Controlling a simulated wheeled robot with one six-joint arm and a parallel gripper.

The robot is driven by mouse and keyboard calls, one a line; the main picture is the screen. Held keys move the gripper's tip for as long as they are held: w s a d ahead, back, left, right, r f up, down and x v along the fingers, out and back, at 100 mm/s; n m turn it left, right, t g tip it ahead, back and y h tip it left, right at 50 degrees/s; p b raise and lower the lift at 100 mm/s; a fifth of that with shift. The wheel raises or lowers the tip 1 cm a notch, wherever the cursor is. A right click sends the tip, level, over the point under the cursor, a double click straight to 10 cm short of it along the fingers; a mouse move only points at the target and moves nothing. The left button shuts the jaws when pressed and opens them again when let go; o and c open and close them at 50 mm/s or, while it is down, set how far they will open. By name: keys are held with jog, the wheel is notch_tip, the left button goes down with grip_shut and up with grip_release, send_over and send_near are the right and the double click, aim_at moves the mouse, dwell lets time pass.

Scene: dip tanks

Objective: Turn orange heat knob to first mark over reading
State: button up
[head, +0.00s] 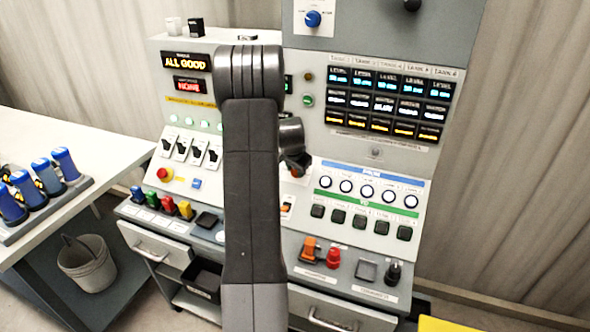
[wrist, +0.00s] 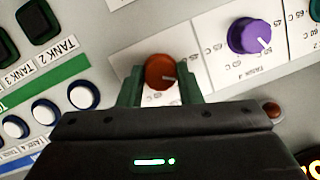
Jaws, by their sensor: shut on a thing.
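The orange heat knob (wrist: 160,71) shows in the wrist view on a white scale plate. The scale marks near the knob are partly hidden by the fingers and the gripper body. In the head view my arm covers most of the knob area. The display bank (head: 388,105) has rows of lit readings, too small to read.
A purple knob (wrist: 250,36) sits close to the right of the orange one in the wrist view. White round buttons (wrist: 46,111) and dark square buttons (wrist: 38,20) are at the left. Coloured handles (head: 165,203) line the console's front ledge in the head view.

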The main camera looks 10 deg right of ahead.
jog(key=shift+n, duration=0.3)
jog(key=shift+f+n+g+h+b, duration=0.1)
jog(key=shift+n+g+h+b, duration=0.2)
jog(key=shift+n+b, duration=0.9)
jog(key=shift+n+h+b, duration=0.3)
jog(key=shift+n+b, duration=0.35)
jog(key=shift+n, duration=0.75)
jog(key=shift+g, duration=0.3)
jog(key=o, duration=1)
jog(key=shift+a+r, duration=0.1)
jog(key=shift+r, duration=0.1)
